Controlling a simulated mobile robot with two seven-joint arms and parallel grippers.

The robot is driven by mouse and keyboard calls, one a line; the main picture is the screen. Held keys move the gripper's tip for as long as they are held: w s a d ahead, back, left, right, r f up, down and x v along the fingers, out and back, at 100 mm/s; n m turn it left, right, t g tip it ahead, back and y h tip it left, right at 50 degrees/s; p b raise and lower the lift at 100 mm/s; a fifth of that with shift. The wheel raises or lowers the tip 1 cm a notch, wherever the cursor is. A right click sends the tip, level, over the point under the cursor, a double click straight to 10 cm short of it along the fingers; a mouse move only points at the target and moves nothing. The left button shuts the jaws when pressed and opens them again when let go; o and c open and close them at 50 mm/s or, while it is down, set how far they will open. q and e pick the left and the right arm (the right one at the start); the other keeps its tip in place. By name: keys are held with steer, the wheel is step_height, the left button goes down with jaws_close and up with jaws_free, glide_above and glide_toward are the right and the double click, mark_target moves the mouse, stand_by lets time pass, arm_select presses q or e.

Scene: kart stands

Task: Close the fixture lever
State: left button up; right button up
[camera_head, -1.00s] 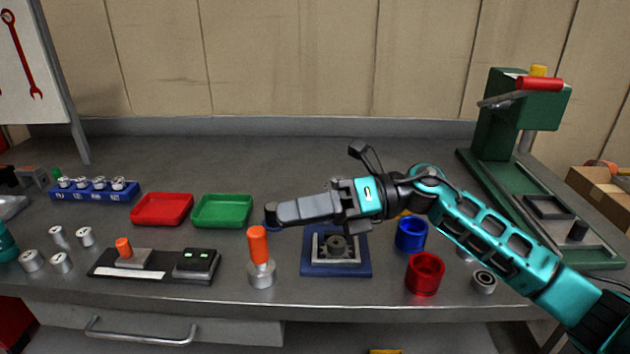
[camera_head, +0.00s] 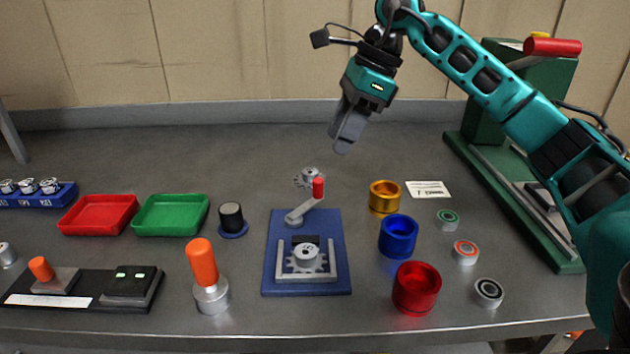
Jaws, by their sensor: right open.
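The fixture is a blue plate (camera_head: 308,289) near the bench's front middle. A grey U-shaped frame on it holds a gear part (camera_head: 306,256). The fixture lever (camera_head: 302,213) is a grey arm with a red knob (camera_head: 318,187) at its end, at the back of the plate; it points up and to the right, away from the gear. My right gripper (camera_head: 345,138) is above and behind the lever, pointing down, open and apart from it. Its fingers overlap closely in this view. My left gripper is not in view.
Behind the lever lies another gear (camera_head: 309,178). Gold (camera_head: 384,197), blue (camera_head: 398,237) and red cups (camera_head: 416,287) stand right of the fixture. An orange-handled tool (camera_head: 206,276) stands left. A green press (camera_head: 566,245) stands at the right. The back middle is clear.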

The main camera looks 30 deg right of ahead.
mark_target(318, 180)
steer(key=b+x, duration=0.1)
steer(key=x, duration=0.9)
steer(key=shift+w+a+f, duration=0.1)
steer(key=shift+a, duration=0.05)
jaws_close()
